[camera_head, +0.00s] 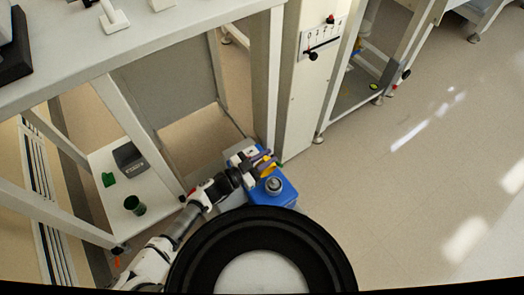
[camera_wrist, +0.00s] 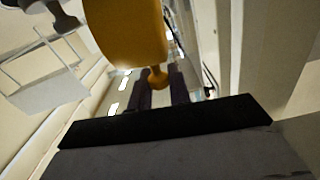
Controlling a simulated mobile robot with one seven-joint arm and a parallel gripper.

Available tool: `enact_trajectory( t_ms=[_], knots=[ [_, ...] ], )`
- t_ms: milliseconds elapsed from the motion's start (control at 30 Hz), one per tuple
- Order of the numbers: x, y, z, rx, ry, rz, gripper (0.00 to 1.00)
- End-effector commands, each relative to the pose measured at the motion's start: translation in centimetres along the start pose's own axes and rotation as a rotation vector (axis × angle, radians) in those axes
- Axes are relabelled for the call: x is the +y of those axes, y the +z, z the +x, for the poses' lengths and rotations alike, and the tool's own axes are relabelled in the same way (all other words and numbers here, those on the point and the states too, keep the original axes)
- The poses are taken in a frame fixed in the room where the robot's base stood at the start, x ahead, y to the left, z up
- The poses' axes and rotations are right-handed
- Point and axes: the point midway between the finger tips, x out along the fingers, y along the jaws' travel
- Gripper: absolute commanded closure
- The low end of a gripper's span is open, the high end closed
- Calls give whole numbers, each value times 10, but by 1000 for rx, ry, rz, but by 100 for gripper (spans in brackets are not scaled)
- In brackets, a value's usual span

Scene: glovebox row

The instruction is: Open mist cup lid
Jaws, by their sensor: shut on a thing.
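The yellow lid (camera_wrist: 128,30) fills the upper middle of the wrist view, with a small round knob (camera_wrist: 157,80) at its lower end. My gripper (camera_wrist: 160,76) has its two dark fingers on either side of that knob and is shut on it. In the head view, my gripper (camera_head: 262,160) is over a blue-and-white unit (camera_head: 284,196), and a bit of yellow (camera_head: 268,168) shows at its fingers. A round silver part (camera_head: 273,185) sits on top of the blue unit. The cup under the lid is not clearly seen, and I cannot tell how far the lid is tilted.
A white bench (camera_head: 150,45) runs above and left. A bench leg and a white cabinet (camera_head: 305,70) stand close behind the unit. Floor to the right is clear.

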Motion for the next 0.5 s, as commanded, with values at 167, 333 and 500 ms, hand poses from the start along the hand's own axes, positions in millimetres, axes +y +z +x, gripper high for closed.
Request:
enact_trajectory(
  t_ms=[167,333,500],
  knots=[
    [6,-2,-1,0,-1,62,100],
    [6,-1,-1,0,-1,63,100],
    [5,-1,-1,0,-1,62,69]
  ],
)
